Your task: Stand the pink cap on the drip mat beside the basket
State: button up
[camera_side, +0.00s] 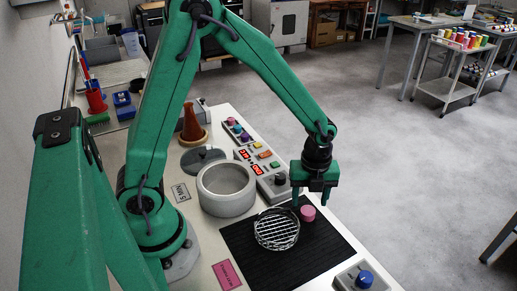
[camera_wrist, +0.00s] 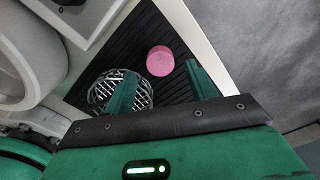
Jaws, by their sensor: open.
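The pink cap (camera_side: 308,213) stands on the black ribbed drip mat (camera_side: 318,262), close beside the round wire basket (camera_side: 277,229), to its right in the side view. In the wrist view the cap (camera_wrist: 160,61) sits beyond the fingertips, between their lines, with the basket (camera_wrist: 106,84) to its left, partly hidden by one finger. My gripper (camera_side: 312,197) is open and empty, just above and behind the cap in the side view. The fingers (camera_wrist: 160,82) show apart in the wrist view. Nothing visibly touches the cap.
A blue knob (camera_side: 365,278) sits at the front right. The mat's front part is clear.

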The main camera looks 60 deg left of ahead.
aim_at(306, 209)
notch_tip(306, 209, up, 9)
dwell(0.4)
dwell(0.5)
jog(key=s+a+r+n+t, duration=0.2)
jog(key=s+r+n, duration=0.3)
jog(key=n, duration=0.7)
jog(key=s+a+r+n+t, duration=0.3)
jog(key=s+r+n, duration=0.3)
jog(key=s+n, duration=0.3)
jog(key=shift+s+a+n+t, duration=0.25)
jog(key=shift+a+n, duration=0.55)
jog(key=shift+n, duration=0.6)
